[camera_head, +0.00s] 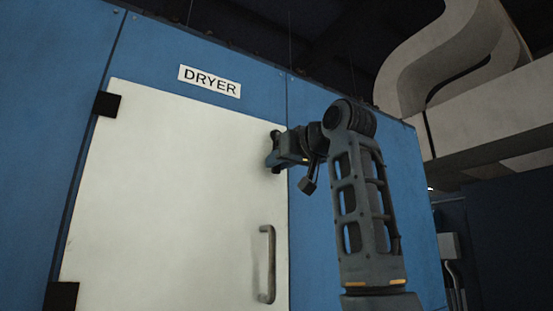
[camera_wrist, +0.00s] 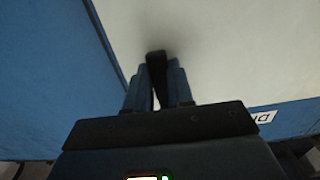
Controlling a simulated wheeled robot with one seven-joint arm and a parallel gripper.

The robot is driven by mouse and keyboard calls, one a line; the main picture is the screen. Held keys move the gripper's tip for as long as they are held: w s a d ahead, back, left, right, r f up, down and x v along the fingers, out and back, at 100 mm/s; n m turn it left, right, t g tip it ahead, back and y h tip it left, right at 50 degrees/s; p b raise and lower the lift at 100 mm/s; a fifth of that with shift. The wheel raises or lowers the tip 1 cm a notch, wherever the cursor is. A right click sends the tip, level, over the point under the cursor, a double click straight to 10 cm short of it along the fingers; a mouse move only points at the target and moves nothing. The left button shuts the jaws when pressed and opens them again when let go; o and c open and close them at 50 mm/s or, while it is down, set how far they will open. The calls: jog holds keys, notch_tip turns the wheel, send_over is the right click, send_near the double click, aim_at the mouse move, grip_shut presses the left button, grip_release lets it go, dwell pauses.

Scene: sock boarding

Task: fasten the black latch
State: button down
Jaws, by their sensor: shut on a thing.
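The black latch (camera_wrist: 156,58) shows in the wrist view as a dark bar between my two fingers, its far end reaching past the fingertips over the white door. My gripper (camera_wrist: 158,75) is shut on it. In the head view my gripper (camera_head: 284,150) is at the upper right edge of the white door (camera_head: 170,190), with the dark latch (camera_head: 274,137) at its tip. The gripper hides much of the latch there, and its exact angle and any catch are hard to make out. The door looks flush with the blue dryer front.
A metal pull handle (camera_head: 268,264) stands out from the door below my gripper. Black hinges (camera_head: 107,104) are on the door's left edge. A "DRYER" sign (camera_head: 209,81) is above the door. A large duct (camera_head: 455,60) is at the upper right.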

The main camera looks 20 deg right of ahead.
jog(key=shift+d, duration=0.1)
dwell(0.4)
jog(key=c, duration=1)
grip_release()
jog(key=shift+s+d+b, duration=0.2)
jog(key=shift+s+b, duration=0.15)
jog(key=shift+s, duration=0.95)
jog(key=shift+s+d+b, duration=0.15)
jog(key=shift+s+b, duration=0.25)
jog(key=shift+s, duration=0.85)
jog(key=shift+s+d+b, duration=0.2)
jog(key=shift+s+b, duration=0.15)
jog(key=shift+s, duration=0.95)
